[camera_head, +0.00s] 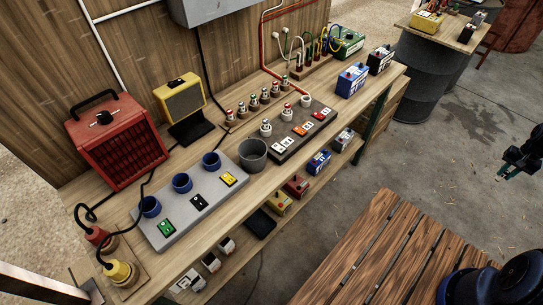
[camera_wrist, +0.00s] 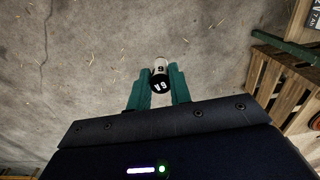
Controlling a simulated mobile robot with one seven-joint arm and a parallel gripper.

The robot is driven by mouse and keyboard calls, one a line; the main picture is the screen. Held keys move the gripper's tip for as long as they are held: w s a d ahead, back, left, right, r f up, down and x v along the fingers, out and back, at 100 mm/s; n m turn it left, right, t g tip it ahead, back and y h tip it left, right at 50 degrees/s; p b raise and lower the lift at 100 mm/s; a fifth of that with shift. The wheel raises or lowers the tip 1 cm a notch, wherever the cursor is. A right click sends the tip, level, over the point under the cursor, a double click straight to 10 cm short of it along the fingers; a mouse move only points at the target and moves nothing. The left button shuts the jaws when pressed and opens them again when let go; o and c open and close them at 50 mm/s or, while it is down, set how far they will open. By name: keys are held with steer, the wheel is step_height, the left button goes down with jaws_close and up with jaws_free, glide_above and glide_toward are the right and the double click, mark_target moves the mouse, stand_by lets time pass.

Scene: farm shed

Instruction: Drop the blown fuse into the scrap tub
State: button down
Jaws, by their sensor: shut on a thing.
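My gripper (camera_wrist: 160,88) is shut on a fuse (camera_wrist: 160,72), a small cylinder with a pale body and a black end bearing a white number. In the wrist view it is over bare concrete floor. In the head view my gripper (camera_head: 507,172) is at the right edge, far to the right of the bench; the fuse cannot be made out there. A grey round tub (camera_head: 253,154), likely the scrap tub, stands upright on the bench between the two socket panels. Its mouth is open, and its bottom is hidden in shadow.
The pale panel (camera_head: 207,205) has three blue sockets. A red heater (camera_head: 118,140) and yellow lamp (camera_head: 181,101) stand at the back. A slatted wooden surface (camera_head: 385,250) is in front. Open floor lies right.

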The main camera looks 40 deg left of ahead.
steer(key=s+a+r, duration=0.3)
steer(key=a, duration=0.9)
steer(key=s+a+r, duration=0.2)
steer(key=a, duration=1)
steer(key=s+a+r, duration=0.3)
steer(key=a, duration=0.9)
steer(key=s+a+r, duration=0.3)
steer(key=s+a, duration=0.6)
steer(key=s, duration=0.1)
steer(key=s+a+r, duration=0.3)
steer(key=s+a, duration=0.6)
steer(key=s, duration=0.1)
steer(key=s+a+r, duration=0.3)
steer(key=s+a, duration=0.6)
steer(key=s, duration=0.2)
steer(key=shift+a+r, duration=0.15)
steer(key=shift+r, duration=0.05)
steer(key=s+a+r, duration=0.2)
steer(key=s, duration=0.8)
steer(key=s+a+r, duration=0.1)
steer(key=s+r, duration=0.2)
steer(key=s, duration=0.6)
steer(key=s+a+r, duration=0.2)
steer(key=s, duration=0.8)
step_height(320, 180, down, 6)
steer(key=shift+d, duration=0.1)
